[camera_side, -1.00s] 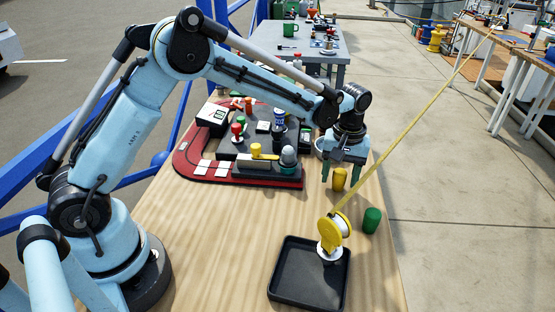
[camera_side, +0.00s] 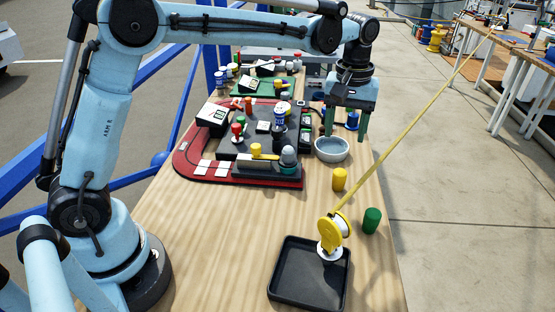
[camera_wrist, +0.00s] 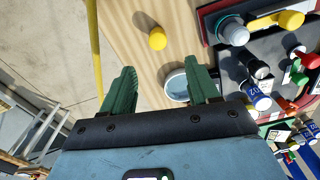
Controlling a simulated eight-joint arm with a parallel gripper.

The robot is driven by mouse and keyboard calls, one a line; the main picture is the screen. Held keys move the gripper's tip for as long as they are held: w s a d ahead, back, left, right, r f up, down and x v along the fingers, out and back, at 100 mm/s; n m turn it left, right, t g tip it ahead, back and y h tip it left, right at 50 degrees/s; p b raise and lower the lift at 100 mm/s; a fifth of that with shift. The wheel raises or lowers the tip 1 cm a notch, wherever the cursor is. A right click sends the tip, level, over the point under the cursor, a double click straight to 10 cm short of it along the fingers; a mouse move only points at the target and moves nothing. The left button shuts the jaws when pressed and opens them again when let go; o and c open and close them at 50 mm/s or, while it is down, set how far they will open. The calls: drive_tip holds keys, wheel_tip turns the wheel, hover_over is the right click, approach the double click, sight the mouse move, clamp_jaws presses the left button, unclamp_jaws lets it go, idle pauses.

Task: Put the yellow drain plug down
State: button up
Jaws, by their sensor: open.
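The yellow drain plug (camera_side: 339,179) is a short yellow cylinder standing upright on the wooden table. It is between the grey bowl and the green plug. The wrist view shows it too (camera_wrist: 158,39), beyond my fingertips and apart from them. My gripper (camera_side: 345,134) is open and empty, raised above the far part of the table. Its two green fingers point down, spread apart, and they also show in the wrist view (camera_wrist: 160,68).
A green plug (camera_side: 371,220) and a black tray (camera_side: 275,291) are nearer the camera. A yellow-and-white pulley (camera_side: 334,232) with a taut yellow line stands at the tray. A grey bowl (camera_side: 331,149) lies below my gripper. The red-edged board (camera_side: 190,168) holds several parts.

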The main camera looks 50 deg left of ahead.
drive_tip(key=s+a+r+m+t, duration=0.3)
drive_tip(key=s+a+m+t, duration=0.15)
drive_tip(key=s, duration=0.55)
drive_tip(key=s+a+f+m+t, duration=0.2)
drive_tip(key=s+f, duration=0.2)
drive_tip(key=s, duration=0.4)
drive_tip(key=shift+s+a, duration=0.2)
drive_tip(key=shift+s, duration=0.05)
